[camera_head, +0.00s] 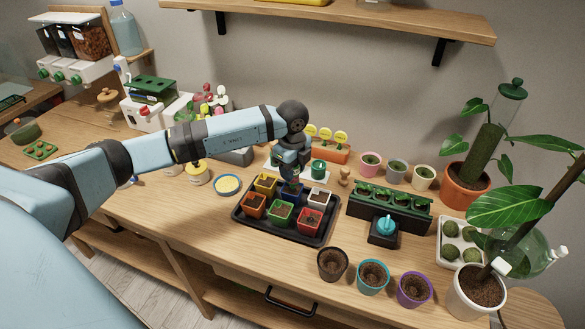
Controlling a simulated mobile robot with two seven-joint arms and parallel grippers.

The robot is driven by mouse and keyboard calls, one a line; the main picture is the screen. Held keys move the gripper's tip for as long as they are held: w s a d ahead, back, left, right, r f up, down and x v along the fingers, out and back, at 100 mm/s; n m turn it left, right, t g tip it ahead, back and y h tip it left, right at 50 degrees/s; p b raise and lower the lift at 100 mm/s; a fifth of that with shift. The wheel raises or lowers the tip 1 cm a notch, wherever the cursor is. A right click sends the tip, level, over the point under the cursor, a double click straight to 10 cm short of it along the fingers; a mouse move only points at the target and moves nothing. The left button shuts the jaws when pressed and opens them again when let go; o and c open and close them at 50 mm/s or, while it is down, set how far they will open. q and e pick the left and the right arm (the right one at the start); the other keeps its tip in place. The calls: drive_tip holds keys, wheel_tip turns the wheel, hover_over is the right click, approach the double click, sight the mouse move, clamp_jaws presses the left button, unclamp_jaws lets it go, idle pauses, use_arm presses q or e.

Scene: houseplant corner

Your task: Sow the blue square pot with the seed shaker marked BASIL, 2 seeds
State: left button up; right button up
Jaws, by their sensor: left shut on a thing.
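The blue square pot (291,193) stands in the back row of a black tray (329,235), between the yellow and white pots. My left gripper (291,174) points down just over it, partly hiding it. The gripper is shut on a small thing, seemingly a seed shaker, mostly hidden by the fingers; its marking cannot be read. A green-topped shaker (319,168) stands on a white rack (326,179) just behind. I cannot see any seeds. My right gripper is not in view.
Orange (253,206), yellow (265,184), green (281,213), red (310,220) and white (318,198) pots share the tray. A dark planter (388,212) stands right. Round pots (332,265) line the front edge. A blue-rimmed dish (227,185) lies left.

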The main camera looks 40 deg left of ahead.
use_arm(q)
drive_tip(key=shift+f, duration=0.5)
idle(1.2)
drive_tip(key=shift+r+p, duration=2.1)
drive_tip(key=shift+r, duration=1.35)
drive_tip(key=shift+f, duration=0.1)
drive_tip(key=shift+f+b, duration=1.6)
drive_tip(key=shift+f, duration=1.2)
drive_tip(key=shift+f+b, duration=0.4)
drive_tip(key=shift+f, duration=0.25)
drive_tip(key=shift+r, duration=0.1)
